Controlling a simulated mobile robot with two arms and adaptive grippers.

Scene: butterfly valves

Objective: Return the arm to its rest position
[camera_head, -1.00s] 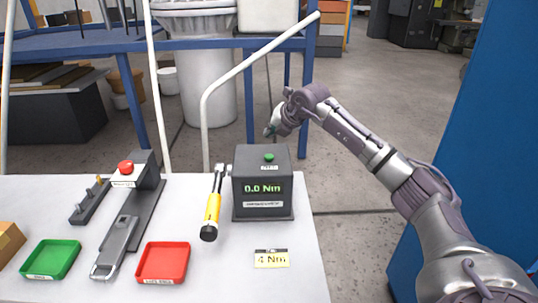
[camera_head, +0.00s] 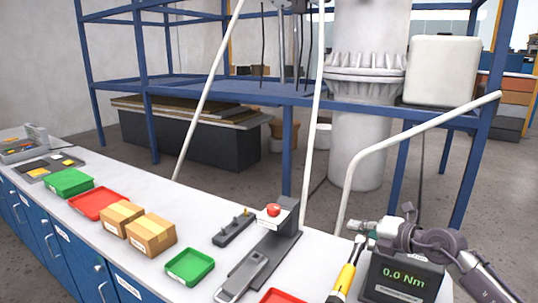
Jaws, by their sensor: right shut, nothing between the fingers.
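My right arm comes in from the lower right. My right gripper (camera_head: 372,231) is shut and empty, in front of or above the torque tester as the picture shows it. The dark torque tester (camera_head: 404,279) reads 0.0 Nm; my arm hides its top. A torque wrench with a yellow handle (camera_head: 344,280) lies beside the tester on its left, its head close to my gripper in the picture. Whether they touch I cannot tell. My left gripper is not in view.
The white bench (camera_head: 225,232) holds a green tray (camera_head: 190,267), cardboard boxes (camera_head: 151,234), a red tray (camera_head: 99,204) and a fixture with a red button (camera_head: 273,210). A white bent pipe (camera_head: 420,126) and a blue frame (camera_head: 286,150) stand behind the bench.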

